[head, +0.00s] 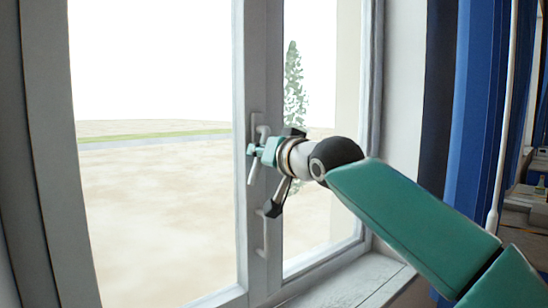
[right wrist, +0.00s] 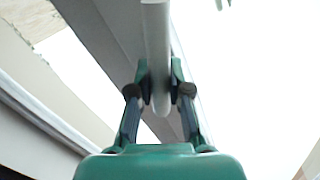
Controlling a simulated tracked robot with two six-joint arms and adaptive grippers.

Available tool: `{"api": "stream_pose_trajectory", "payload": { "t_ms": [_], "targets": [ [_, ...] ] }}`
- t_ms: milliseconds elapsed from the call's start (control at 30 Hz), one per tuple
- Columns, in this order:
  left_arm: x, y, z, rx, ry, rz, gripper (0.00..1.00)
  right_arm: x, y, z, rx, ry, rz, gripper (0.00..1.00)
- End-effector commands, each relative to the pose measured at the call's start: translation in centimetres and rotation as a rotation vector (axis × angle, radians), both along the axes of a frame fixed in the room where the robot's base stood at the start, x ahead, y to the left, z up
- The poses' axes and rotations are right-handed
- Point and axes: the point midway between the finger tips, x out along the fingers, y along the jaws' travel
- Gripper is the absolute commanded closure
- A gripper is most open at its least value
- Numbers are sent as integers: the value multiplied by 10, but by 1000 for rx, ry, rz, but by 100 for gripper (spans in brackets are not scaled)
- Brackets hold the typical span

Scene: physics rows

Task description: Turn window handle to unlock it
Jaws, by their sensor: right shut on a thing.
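A white window handle (head: 252,172) is on the pale centre post of the window. Its lever hangs down, slightly tilted, below my right gripper (head: 257,150). In the right wrist view, my right gripper (right wrist: 160,84) is shut on the white handle (right wrist: 156,40), with one finger on each side of the bar. The gripper and wrist hide part of the handle and its mount in the head view. My left gripper is in neither view.
The window (head: 150,165) has a large left pane and a narrower right pane. White fittings (head: 265,235) stand on the post below the gripper. A sill (head: 350,288) runs along the bottom. A blue curtain (head: 478,110) hangs at the right.

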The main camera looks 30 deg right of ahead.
Motion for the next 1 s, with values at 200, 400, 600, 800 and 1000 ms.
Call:
{"api": "stream_pose_trajectory", "payload": {
  "t_ms": [200, 400, 600, 800, 1000],
  "targets": [
    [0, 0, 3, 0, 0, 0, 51, 0, 10, 6, 204, 31, 4, 100],
    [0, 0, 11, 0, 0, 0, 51, -1, 16, 12, 392, 62, 3, 100],
    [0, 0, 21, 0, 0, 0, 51, -1, 22, 20, 581, 92, 3, 100],
    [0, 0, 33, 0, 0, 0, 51, -2, 26, 27, 767, 123, 3, 100],
    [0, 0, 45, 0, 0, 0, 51, -2, 28, 35, 938, 149, 1, 100]
  ]
}}
